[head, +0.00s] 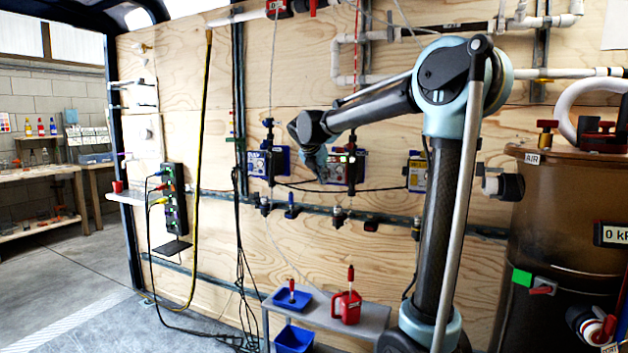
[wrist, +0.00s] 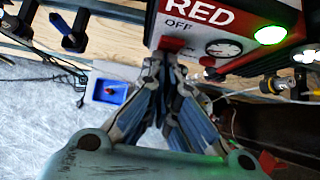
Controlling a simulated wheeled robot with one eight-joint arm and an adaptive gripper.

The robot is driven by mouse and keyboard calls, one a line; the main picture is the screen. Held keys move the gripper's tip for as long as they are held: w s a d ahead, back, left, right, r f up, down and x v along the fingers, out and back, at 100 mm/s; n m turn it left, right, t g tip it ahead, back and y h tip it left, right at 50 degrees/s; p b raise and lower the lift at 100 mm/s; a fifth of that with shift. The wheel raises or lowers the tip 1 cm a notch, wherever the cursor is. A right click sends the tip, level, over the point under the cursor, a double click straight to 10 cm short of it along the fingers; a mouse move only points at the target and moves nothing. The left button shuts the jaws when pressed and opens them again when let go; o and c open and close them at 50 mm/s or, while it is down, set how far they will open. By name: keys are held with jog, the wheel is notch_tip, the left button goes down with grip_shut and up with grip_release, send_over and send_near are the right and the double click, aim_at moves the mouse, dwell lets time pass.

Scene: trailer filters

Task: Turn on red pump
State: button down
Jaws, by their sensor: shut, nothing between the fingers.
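The red pump (head: 352,168) is a red box on the plywood wall, partly behind my gripper in the head view. In the wrist view the red pump (wrist: 235,25) shows the words RED and OFF, a round gauge (wrist: 222,48) and a glowing green light (wrist: 271,35). A red switch (wrist: 172,44) sits on it just under the word OFF. My gripper (wrist: 168,66) is shut and empty, its fingertips just below the red switch; I cannot tell whether they touch it. In the head view my gripper (head: 318,165) is at the pump's left side.
A blue pump (head: 268,162) hangs to the left and a yellow pump (head: 417,172) to the right. Hoses and valves run along a rail below. A low shelf (head: 340,318) with a red can (head: 346,307) stands underneath. A brown tank (head: 555,230) is at right.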

jog(key=shift+d, duration=0.1)
jog(key=shift+w+r, duration=0.1)
jog(key=shift+r, duration=0.8)
jog(key=s+f+v, duration=0.1)
jog(key=v, duration=1.2)
jog(key=shift+s+a+f, duration=0.15)
jog(key=shift+a+f, duration=0.05)
jog(key=shift+a, duration=0.1)
jog(key=shift+f, duration=0.1)
